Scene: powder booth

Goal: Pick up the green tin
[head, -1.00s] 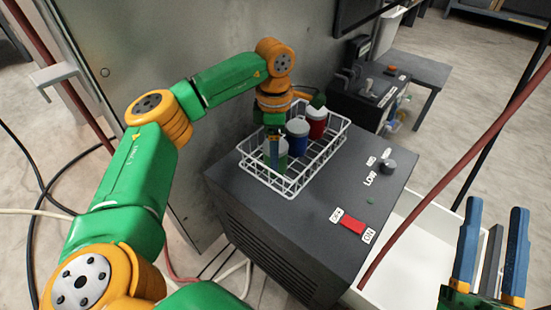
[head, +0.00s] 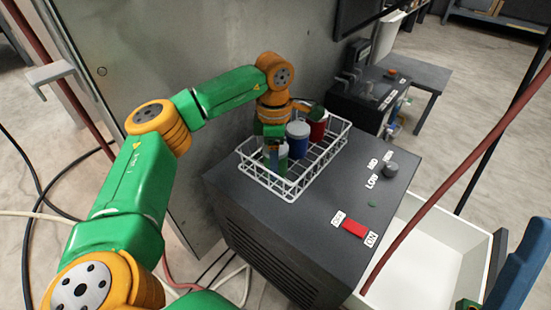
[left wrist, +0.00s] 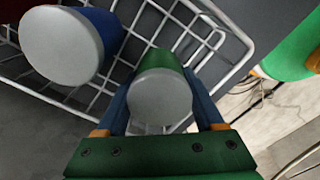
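The green tin (head: 282,164), with a pale grey lid, stands in the front left corner of a white wire basket (head: 290,196). My left gripper (head: 275,152) is down at this tin. In the left wrist view the green tin (left wrist: 160,97) sits between the two blue fingers of my left gripper (left wrist: 159,92), one on each side and very close to it. I cannot tell whether both fingers press on it. My right gripper (head: 520,268) is partly in view at the lower right edge, so its opening is not clear.
A blue tin (head: 298,140) and a red tin (head: 318,126) stand behind the green one in the basket. The basket rests on a dark cabinet (head: 310,225) with a knob (head: 390,170) and red switch (head: 354,228). A metal wall (head: 160,60) rises behind; a white bin (head: 430,255) is right.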

